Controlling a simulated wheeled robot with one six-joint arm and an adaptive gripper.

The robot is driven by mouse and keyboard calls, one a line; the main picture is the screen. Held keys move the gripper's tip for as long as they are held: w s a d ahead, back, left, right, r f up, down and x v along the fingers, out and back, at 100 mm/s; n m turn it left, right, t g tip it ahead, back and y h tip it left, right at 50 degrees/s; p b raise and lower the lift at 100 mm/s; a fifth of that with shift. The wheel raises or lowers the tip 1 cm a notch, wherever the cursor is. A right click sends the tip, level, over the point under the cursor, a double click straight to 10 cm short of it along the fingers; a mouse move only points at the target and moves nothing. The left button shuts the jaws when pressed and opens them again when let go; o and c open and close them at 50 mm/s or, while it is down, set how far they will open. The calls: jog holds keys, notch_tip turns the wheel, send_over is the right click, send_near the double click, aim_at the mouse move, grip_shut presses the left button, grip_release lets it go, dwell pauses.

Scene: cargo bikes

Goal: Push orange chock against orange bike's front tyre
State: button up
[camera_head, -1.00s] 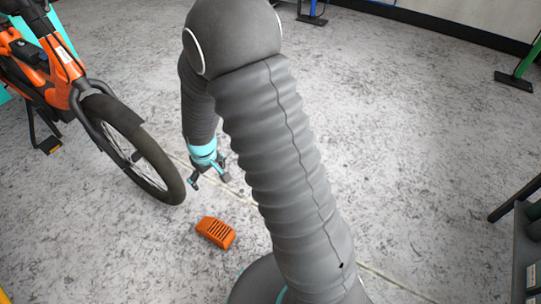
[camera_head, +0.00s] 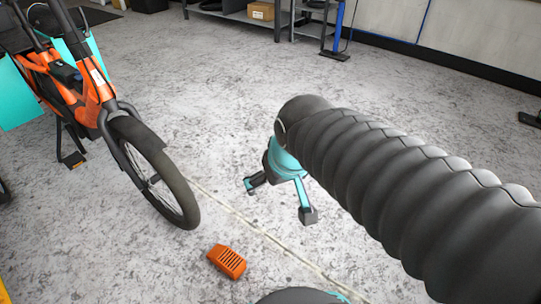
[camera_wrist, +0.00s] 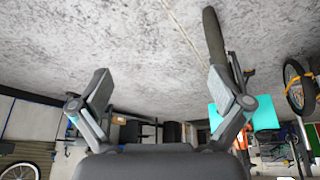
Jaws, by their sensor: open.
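The orange chock (camera_head: 227,261) lies on the floor in the head view, a short way in front of the orange bike's front tyre (camera_head: 187,206), with a visible gap between them. The orange bike (camera_head: 92,85) stands upright at the left. My gripper (camera_head: 279,200) is open and empty, to the right of the tyre and up and right of the chock, touching neither. In the wrist view my gripper (camera_wrist: 161,85) has its fingers spread, with the dark tyre (camera_wrist: 213,38) beyond the right finger. The chock does not show in that view.
A pale floor line (camera_head: 235,212) runs past the tyre. Grey shelving with a cardboard box (camera_head: 261,11) and a blue post (camera_head: 338,30) stand at the back. The floor between is clear. My arm covers the right side of the head view.

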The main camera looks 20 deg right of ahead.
jog(key=shift+m+t, duration=0.3)
jog(key=shift+m, duration=0.1)
jog(key=s, duration=0.1)
jog(key=s+r, duration=0.1)
jog(key=s, duration=0.1)
jog(key=s+d, duration=0.1)
jog(key=shift+s+r, duration=0.2)
jog(key=shift+s, duration=0.15)
